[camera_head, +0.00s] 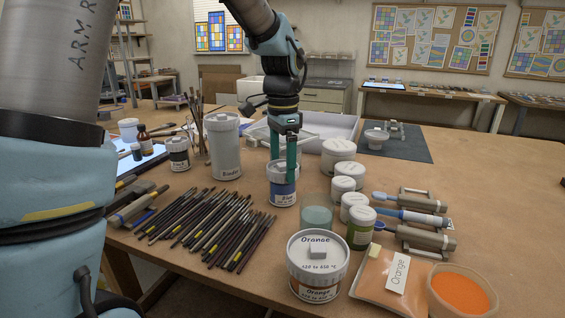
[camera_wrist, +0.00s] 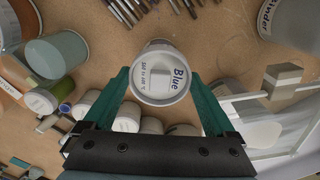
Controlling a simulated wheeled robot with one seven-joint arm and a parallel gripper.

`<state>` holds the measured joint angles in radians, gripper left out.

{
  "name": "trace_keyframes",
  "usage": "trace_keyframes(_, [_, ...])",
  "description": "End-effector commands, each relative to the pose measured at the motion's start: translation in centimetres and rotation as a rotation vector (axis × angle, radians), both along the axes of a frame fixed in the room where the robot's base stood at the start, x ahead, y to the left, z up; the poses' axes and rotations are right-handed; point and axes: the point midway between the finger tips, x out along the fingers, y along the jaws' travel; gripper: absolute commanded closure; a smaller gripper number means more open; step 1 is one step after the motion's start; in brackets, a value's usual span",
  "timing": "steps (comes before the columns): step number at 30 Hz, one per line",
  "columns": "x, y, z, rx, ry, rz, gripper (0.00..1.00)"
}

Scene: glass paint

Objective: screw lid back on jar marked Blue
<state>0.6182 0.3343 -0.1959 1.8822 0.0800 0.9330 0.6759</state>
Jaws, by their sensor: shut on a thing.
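The jar marked Blue (camera_head: 284,195) stands upright on the table, a small white jar with a blue band. Its white lid (camera_wrist: 158,70) is at the jar's mouth and reads "Blue" in the wrist view. My gripper (camera_head: 285,163) points down over the jar, its green fingers on either side of the lid. It is shut on the lid, and the fingertips also show in the wrist view (camera_wrist: 161,80). I cannot tell whether the lid's thread is engaged.
A larger jar marked Orange (camera_head: 316,268) stands in front, with a greenish glass jar (camera_head: 317,213) just right of the Blue jar. Brushes (camera_head: 215,226) lie to the left, near a tall grey Binder jar (camera_head: 224,150). Small white-lidded jars (camera_head: 343,188) stand to the right.

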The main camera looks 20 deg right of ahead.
Motion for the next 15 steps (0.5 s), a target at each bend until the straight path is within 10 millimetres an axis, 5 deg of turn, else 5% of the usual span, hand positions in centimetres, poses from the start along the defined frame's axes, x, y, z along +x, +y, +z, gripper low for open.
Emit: trace_keyframes(15, [-0.02,0.05,0.09,0.002,0.002,-0.247,0.58])
